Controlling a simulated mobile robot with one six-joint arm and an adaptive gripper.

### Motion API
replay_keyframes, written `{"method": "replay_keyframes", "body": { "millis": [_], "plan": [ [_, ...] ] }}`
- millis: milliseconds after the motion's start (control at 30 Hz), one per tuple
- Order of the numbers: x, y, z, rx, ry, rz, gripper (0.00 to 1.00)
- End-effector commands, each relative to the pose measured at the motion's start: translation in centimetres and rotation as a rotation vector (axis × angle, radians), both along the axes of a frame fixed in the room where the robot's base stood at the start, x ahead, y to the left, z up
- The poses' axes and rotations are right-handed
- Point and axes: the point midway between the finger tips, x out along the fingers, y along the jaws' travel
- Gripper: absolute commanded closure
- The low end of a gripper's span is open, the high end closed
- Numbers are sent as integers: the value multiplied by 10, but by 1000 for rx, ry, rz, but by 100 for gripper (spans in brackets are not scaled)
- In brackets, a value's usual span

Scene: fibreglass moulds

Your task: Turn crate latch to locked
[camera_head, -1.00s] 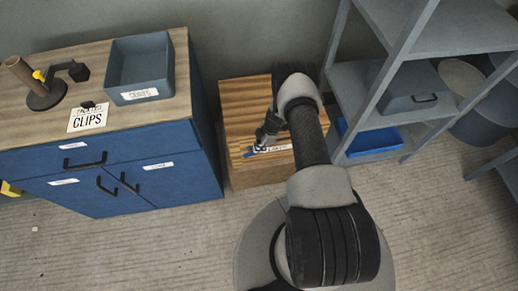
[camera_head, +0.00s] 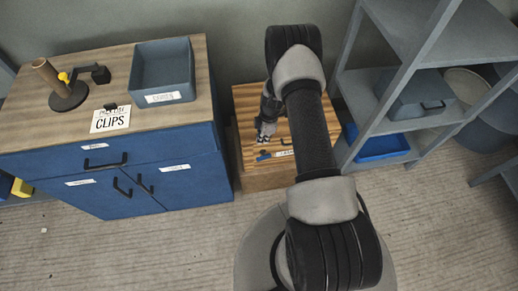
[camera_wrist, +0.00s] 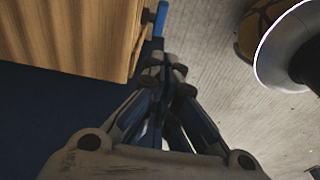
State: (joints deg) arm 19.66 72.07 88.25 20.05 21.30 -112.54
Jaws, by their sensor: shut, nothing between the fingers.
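The wooden crate (camera_head: 247,103) stands on the floor between the blue cabinet and the shelf; its striped side fills the upper left of the wrist view (camera_wrist: 70,35). Its latch (camera_head: 264,157) has a blue handle and sits beside a white label at the crate's near top edge. In the wrist view the blue handle (camera_wrist: 160,18) sticks out past the crate's edge. My gripper (camera_head: 265,131) is just behind the latch in the head view. Its fingers (camera_wrist: 166,72) are shut and empty, close to the handle; I cannot tell whether they touch it. My arm hides the crate's right part.
A grey shelf (camera_head: 405,124) with a blue tray (camera_head: 382,147) stands right.

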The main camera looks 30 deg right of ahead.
Motion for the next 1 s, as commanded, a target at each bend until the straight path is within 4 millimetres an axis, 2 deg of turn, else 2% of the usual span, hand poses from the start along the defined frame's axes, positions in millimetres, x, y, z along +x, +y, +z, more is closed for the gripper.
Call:
{"method": "replay_keyframes", "body": {
  "millis": [167,533,600,800,1000],
  "plan": [
    [-1,2,-27,0,3,-3,100],
    [2,11,-105,-1,1,-2,100],
    [1,5,-116,-1,2,-4,100],
    [-1,-3,-133,0,1,-3,100],
    [-2,-5,-135,0,0,-2,100]
  ]
}}
